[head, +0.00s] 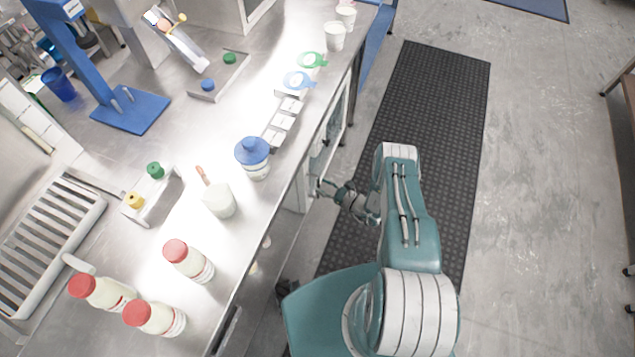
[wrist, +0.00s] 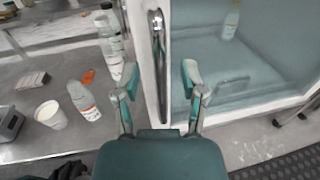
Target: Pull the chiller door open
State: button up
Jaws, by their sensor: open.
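The chiller door shows in the wrist view as a white frame (wrist: 180,22) with a glass pane on its right side. Its metal handle (wrist: 157,50) is a long upright bar on the frame. My gripper (wrist: 160,76) is open, with one finger on each side of the handle in the picture. I cannot tell whether either finger touches it. In the head view the door (head: 335,125) is below the counter's edge, and it looks shut. My gripper (head: 323,187) is close to its near end there, and the handle is too small to make out.
A bottle (wrist: 230,22) shows behind the glass. A dark floor mat (head: 430,100) lies beside the counter, with clear floor to its right.

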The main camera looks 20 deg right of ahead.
jog(key=shift+x, duration=1.25)
grip_shut()
